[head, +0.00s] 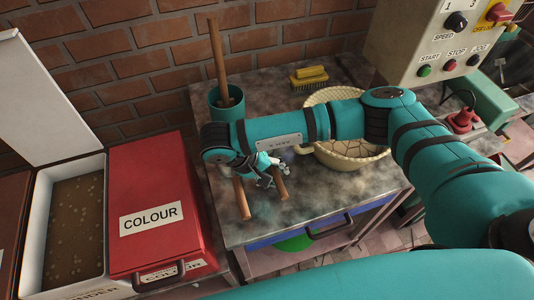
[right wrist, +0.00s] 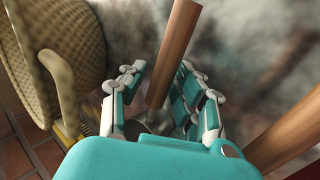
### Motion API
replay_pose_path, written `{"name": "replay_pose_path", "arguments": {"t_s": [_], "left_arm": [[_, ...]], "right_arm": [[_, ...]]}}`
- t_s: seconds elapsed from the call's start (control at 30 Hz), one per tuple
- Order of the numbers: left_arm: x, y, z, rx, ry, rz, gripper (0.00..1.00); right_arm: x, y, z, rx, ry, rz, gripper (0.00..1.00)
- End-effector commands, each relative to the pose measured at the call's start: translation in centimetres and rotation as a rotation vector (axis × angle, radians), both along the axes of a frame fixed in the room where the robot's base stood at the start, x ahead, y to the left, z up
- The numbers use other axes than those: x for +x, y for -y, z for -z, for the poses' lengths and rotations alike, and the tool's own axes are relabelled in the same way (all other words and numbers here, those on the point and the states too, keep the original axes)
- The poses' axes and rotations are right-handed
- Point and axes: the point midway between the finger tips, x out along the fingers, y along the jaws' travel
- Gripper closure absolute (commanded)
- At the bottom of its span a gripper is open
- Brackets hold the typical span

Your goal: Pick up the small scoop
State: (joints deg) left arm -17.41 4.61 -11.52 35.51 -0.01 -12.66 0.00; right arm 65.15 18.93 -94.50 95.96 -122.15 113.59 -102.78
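Two wooden handles lie on the grey table under my right gripper in the head view. The right-hand handle (head: 279,183) is beside the fingers, and the left-hand handle (head: 241,198) lies apart from it. In the right wrist view, one wooden handle (right wrist: 174,55) runs between the fingers of my right gripper (right wrist: 158,100), down to a grey metal part (right wrist: 155,122), which looks like a scoop's bowl. The fingers are open, with gaps on both sides of the handle. The second handle (right wrist: 285,132) is at lower right. My right gripper also shows in the head view (head: 268,177). My left gripper is out of view.
A woven basket (head: 346,156) stands close to the right. A teal pot (head: 228,103) with a wooden stick is behind my arm. A yellow brush (head: 309,77) lies at the back. A red COLOUR box (head: 158,241) stands left of the table (head: 330,205), whose front is clear.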

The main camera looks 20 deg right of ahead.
Motion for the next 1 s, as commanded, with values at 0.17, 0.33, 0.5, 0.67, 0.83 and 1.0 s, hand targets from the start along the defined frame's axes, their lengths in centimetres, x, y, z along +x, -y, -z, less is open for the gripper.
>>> {"name": "replay_pose_path", "arguments": {"t_s": [0.17, 0.33, 0.5, 0.67, 0.83, 1.0], "left_arm": [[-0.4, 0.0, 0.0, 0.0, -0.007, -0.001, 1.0], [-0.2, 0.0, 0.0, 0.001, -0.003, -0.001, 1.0], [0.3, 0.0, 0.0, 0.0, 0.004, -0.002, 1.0], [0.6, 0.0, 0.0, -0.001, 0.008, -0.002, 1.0], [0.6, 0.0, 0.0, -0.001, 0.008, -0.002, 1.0], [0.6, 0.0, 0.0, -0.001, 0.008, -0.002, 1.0]], "right_arm": [[0.0, 0.1, 0.2, 0.001, 0.001, -0.001, 0.69], [0.0, 0.1, 0.2, 0.001, 0.001, -0.001, 0.82], [0.0, 0.1, 0.2, 0.001, 0.001, -0.001, 1.0], [0.0, 0.1, 0.2, 0.001, 0.001, -0.001, 1.0], [0.0, 0.1, 0.2, 0.001, 0.001, -0.001, 1.0], [0.0, 0.1, 0.1, 0.001, 0.001, -0.001, 1.0]]}}
